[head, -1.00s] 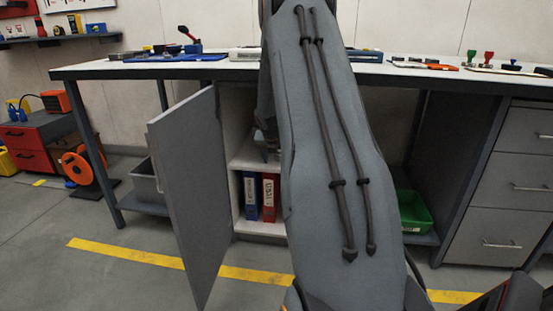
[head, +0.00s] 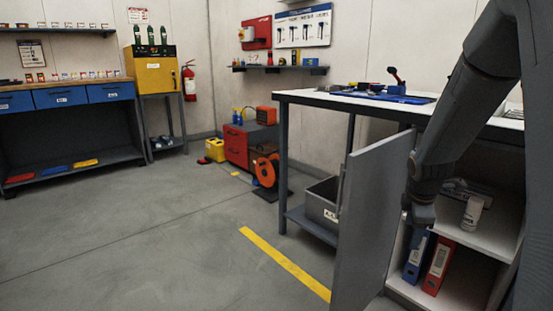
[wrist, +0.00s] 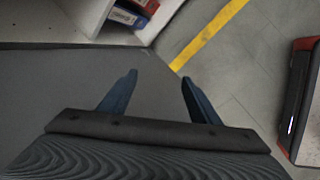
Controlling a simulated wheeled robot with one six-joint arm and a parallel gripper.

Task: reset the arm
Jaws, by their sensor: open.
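My arm reaches down from the upper right of the head view, and its wrist end is in front of the open cabinet under the workbench. My gripper (wrist: 158,88) is open in the wrist view, with its two blue fingers apart and nothing between them. The grey cabinet door (head: 372,215) stands open just left of my wrist. A grey panel (wrist: 60,72), apparently this door, lies close behind the fingers in the wrist view. My fingertips cannot be made out clearly in the head view.
The cabinet holds a white container (head: 472,213) on its shelf, and a blue binder (head: 416,262) and red binder (head: 438,265) below. The workbench top (head: 330,98) is above. A grey bin (head: 322,203) and orange reel (head: 265,170) stand left. Floor is clear farther left.

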